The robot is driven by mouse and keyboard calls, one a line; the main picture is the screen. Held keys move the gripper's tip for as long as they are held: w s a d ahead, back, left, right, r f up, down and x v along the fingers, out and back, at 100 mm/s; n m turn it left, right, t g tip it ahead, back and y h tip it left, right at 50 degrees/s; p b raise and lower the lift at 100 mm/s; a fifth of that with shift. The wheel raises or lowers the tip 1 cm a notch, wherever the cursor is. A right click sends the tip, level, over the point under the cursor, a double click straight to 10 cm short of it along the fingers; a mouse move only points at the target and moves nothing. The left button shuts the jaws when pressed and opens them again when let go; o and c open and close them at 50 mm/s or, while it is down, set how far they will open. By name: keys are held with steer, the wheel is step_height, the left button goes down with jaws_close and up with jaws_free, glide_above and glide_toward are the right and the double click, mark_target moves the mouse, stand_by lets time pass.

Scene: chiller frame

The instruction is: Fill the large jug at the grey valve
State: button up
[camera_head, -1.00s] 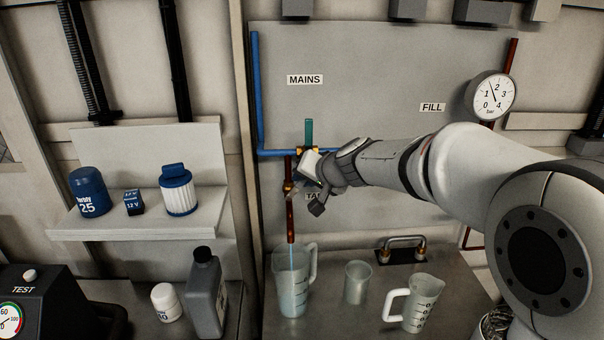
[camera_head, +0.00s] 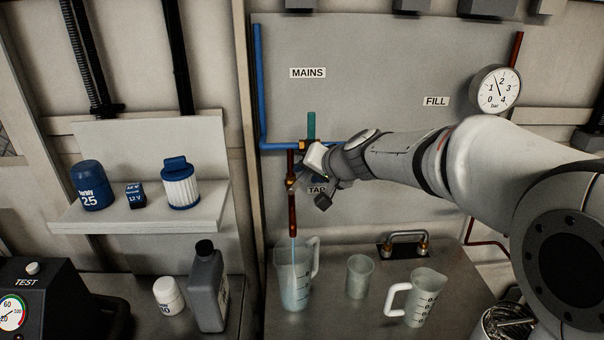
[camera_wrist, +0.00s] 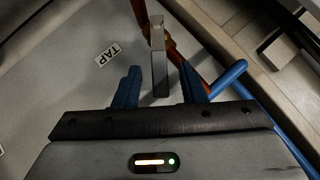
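The large jug (camera_head: 294,283) stands upright on the counter under the copper tap pipe (camera_head: 292,215). A thin pale-blue stream runs from the pipe's end into it, and bluish water shows inside. My gripper (camera_head: 312,180) is beside the pipe at the TAP label, below the teal-handled valve (camera_head: 311,126) on the blue line. In the wrist view my gripper (camera_wrist: 160,88) has its two blue fingers apart. The grey valve lever (camera_wrist: 159,62) stands between and ahead of them, with gaps on both sides. In the head view my gripper hides most of this valve.
A small beaker (camera_head: 359,277) and a smaller handled jug (camera_head: 424,298) stand right of the large jug. A grey bottle (camera_head: 207,290) and white tub (camera_head: 168,295) are to the left. A pressure gauge (camera_head: 495,90) is upper right.

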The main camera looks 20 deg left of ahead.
steer(key=v, duration=0.6)
steer(key=shift+s+r, duration=0.1)
stand_by(7.3)
